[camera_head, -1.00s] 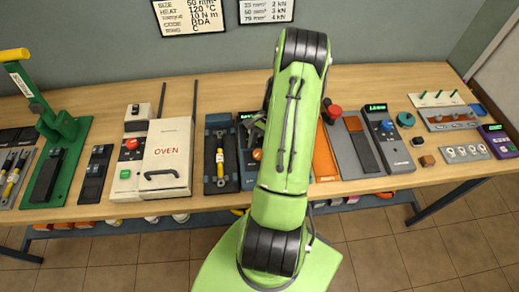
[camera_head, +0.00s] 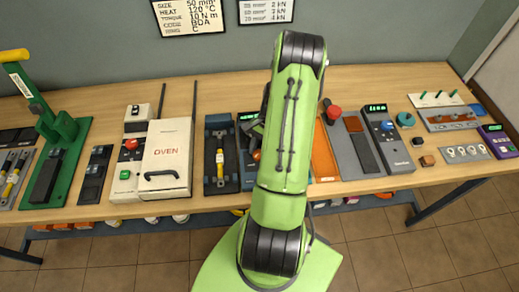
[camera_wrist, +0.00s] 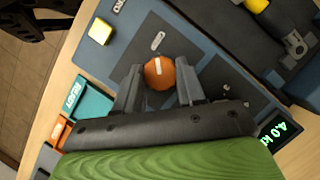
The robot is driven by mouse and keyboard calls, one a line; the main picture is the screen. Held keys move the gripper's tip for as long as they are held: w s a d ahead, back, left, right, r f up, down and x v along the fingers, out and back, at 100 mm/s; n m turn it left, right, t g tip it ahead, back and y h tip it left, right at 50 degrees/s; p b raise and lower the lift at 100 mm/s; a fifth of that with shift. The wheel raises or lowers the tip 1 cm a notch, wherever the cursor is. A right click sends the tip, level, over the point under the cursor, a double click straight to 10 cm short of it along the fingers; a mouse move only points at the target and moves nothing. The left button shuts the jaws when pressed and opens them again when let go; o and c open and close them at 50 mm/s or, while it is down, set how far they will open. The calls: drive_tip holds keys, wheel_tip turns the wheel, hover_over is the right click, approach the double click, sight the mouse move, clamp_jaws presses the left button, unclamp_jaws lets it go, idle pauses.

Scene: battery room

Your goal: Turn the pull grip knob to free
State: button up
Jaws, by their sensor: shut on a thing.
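The orange pull grip knob (camera_wrist: 160,72) sits on a dark plate of a blue-grey device (camera_wrist: 113,62). A white line marks the knob's face. My gripper (camera_wrist: 158,88) is shut on the knob, one finger on each side. The plate's lettering near the knob is too small to read. In the head view my arm hides much of this device, and only a bit of the orange knob (camera_head: 257,155) shows.
The device has a yellow block (camera_wrist: 100,32) and a lit green display (camera_wrist: 283,133). A dark tray (camera_head: 208,180) with a yellow tool stands just left of it. The oven (camera_head: 167,160) is further left. A red knob (camera_head: 334,112) stands right of my arm.

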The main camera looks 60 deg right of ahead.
drive_tip(key=n+g, duration=0.1)
drive_tip(key=n, duration=0.1)
drive_tip(key=n+b, duration=0.1)
drive_tip(key=n, duration=0.2)
drive_tip(key=shift+w+g+h+b, duration=0.2)
drive_tip(key=shift+g+h+b, duration=0.1)
drive_tip(key=shift+g, duration=0.1)
drive_tip(key=n, duration=0.2)
drive_tip(key=n+g+b, duration=0.1)
drive_tip(key=n, duration=0.1)
drive_tip(key=shift+w+n+g+h, duration=0.1)
drive_tip(key=shift+n+g+h, duration=0.2)
drive_tip(key=shift+h, duration=0.1)
drive_tip(key=n+h, duration=0.1)
drive_tip(key=n, duration=0.3)
drive_tip(key=shift+a+g+b, duration=0.2)
drive_tip(key=shift+g+b, duration=0.1)
drive_tip(key=shift+g, duration=0.1)
drive_tip(key=shift+n+h, duration=0.9)
drive_tip(key=shift+n, duration=1.2)
drive_tip(key=o, duration=1)
drive_tip(key=shift+o, duration=0.2)
